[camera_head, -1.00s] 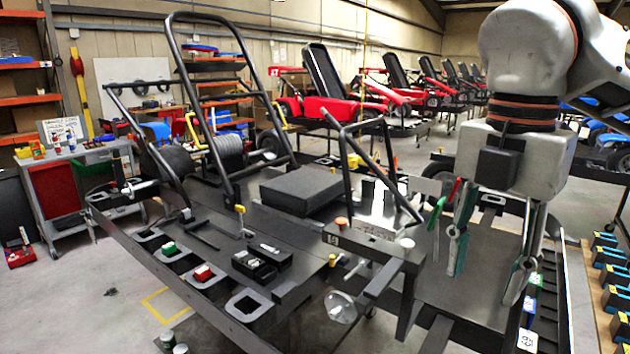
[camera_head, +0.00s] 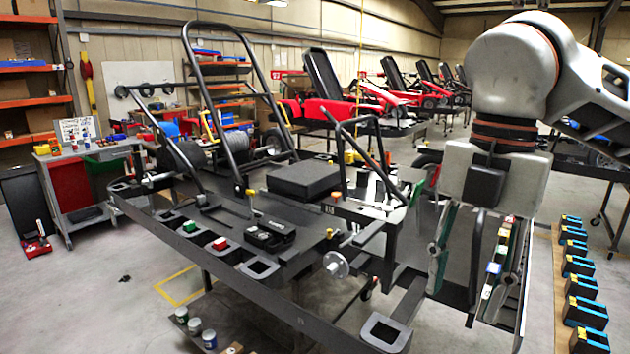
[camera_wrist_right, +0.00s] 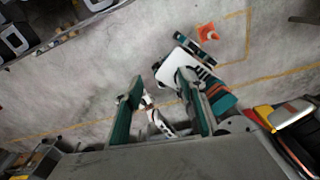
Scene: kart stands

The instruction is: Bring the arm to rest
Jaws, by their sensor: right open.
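My right arm comes in from the right in the head view. Its gripper (camera_head: 462,295) hangs with its fingers pointing down, beside the right part of the kart frame (camera_head: 310,300). The two green-and-grey fingers are apart with nothing held between them. In the right wrist view the open fingers (camera_wrist_right: 160,95) show above grey floor. A white and teal object (camera_wrist_right: 190,75) lies beyond the right finger there; I cannot tell what it is. My left gripper is not in view.
Several black-and-blue holders (camera_head: 588,313) line the right side. A grey cart (camera_head: 90,180) stands at left. Open floor (camera_head: 90,300) lies at front left.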

